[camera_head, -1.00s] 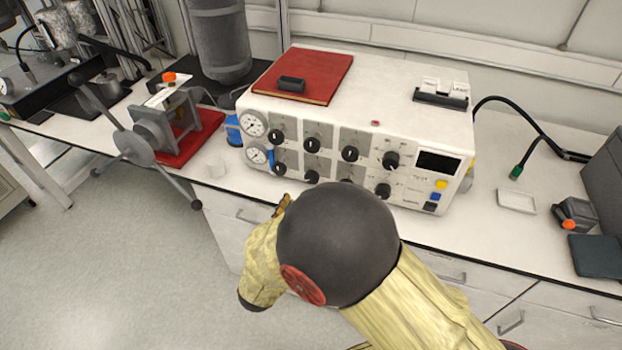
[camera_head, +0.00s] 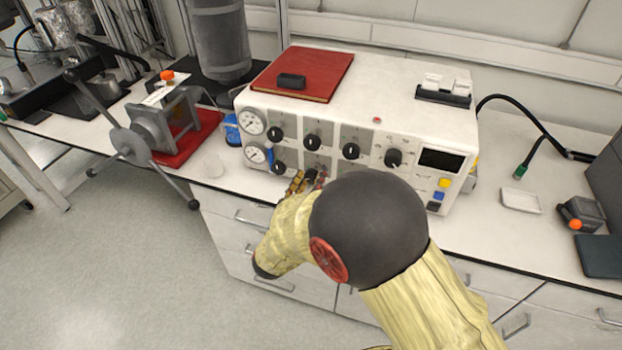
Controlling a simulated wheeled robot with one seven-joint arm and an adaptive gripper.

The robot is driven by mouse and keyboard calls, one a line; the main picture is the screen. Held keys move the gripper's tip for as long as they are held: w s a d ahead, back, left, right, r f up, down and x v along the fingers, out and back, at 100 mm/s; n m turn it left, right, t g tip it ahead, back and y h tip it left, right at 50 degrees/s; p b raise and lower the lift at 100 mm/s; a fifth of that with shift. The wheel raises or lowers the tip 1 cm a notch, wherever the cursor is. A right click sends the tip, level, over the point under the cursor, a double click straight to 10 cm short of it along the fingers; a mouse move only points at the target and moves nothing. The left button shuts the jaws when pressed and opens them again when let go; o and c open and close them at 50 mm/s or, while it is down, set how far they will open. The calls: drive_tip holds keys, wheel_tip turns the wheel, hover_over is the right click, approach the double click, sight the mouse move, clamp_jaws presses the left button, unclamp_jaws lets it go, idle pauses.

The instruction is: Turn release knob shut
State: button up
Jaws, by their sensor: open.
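The white control box (camera_head: 400,100) stands on the bench with two rows of black knobs on its front panel. The upper row shows several knobs, among them the second upper knob (camera_head: 312,142) and the large right upper knob (camera_head: 393,158). In the lower row the leftmost knob (camera_head: 279,168) is in view; those to its right are mostly hidden by my arm. I cannot tell which one is the release knob. My gripper (camera_head: 306,181) is open, in front of the lower row near the second column. Whether it touches a knob is not clear.
Two gauges (camera_head: 252,122) sit at the panel's left edge. A red book (camera_head: 303,72) with a black object lies on the box. A lever press on a red base (camera_head: 190,140) stands left.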

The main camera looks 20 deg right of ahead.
drive_tip(key=shift+c, duration=0.4)
drive_tip(key=c, duration=1.1)
drive_tip(key=shift+m, duration=0.3)
drive_tip(key=m, duration=0.4)
drive_tip(key=shift+m, duration=0.4)
drive_tip(key=m+b, duration=0.2)
drive_tip(key=m, duration=0.3)
drive_tip(key=shift+f, duration=0.1)
drive_tip(key=m+b, duration=0.1)
drive_tip(key=m, duration=0.5)
drive_tip(key=shift+m, duration=0.4)
drive_tip(key=m, duration=0.6)
drive_tip(key=shift+m, duration=0.3)
